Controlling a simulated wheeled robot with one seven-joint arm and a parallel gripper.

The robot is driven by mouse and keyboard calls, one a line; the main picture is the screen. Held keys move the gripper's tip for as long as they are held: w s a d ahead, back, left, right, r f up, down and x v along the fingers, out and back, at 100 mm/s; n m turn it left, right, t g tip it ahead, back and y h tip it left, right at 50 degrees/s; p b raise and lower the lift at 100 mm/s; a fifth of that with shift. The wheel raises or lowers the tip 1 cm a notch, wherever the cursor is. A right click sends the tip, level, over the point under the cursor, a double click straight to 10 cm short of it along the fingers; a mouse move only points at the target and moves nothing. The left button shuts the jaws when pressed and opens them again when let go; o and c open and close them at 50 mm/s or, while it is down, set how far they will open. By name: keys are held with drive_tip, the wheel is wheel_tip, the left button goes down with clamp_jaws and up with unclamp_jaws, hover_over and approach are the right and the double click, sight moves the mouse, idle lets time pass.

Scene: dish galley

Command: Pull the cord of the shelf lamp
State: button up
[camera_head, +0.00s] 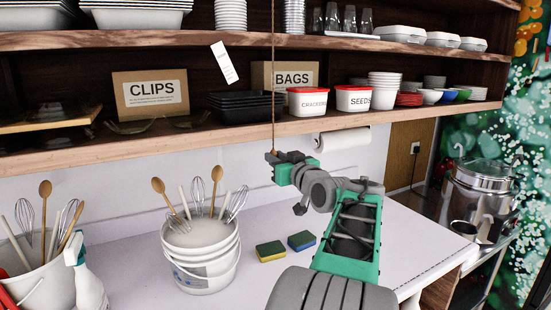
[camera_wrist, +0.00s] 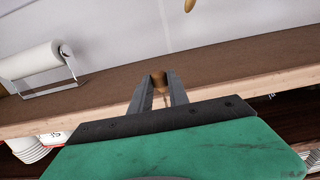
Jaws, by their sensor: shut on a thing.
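A thin brown cord (camera_head: 273,70) hangs straight down in front of the shelves in the head view. Its lower end reaches my gripper (camera_head: 273,157), just below the lower shelf's front edge. In the wrist view, a small brown wooden knob (camera_wrist: 158,77) sits between the two fingertips of my gripper (camera_wrist: 158,88), which are shut on it. The fingers hide part of the knob. The lamp itself is not in view.
The lower shelf (camera_head: 100,151) carries boxes, black trays, tubs and bowls just above my gripper. A paper roll (camera_head: 343,139) hangs beneath it. Buckets of utensils (camera_head: 200,255) and two sponges (camera_head: 271,251) stand on the counter below. A steel pot (camera_head: 480,190) is at right.

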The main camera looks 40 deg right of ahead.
clamp_jaws()
drive_tip(key=shift+f+b, duration=0.25)
drive_tip(key=shift+b, duration=0.6)
drive_tip(key=o, duration=1.1)
unclamp_jaws()
drive_tip(key=b+v, duration=0.4)
drive_tip(key=v, duration=0.4)
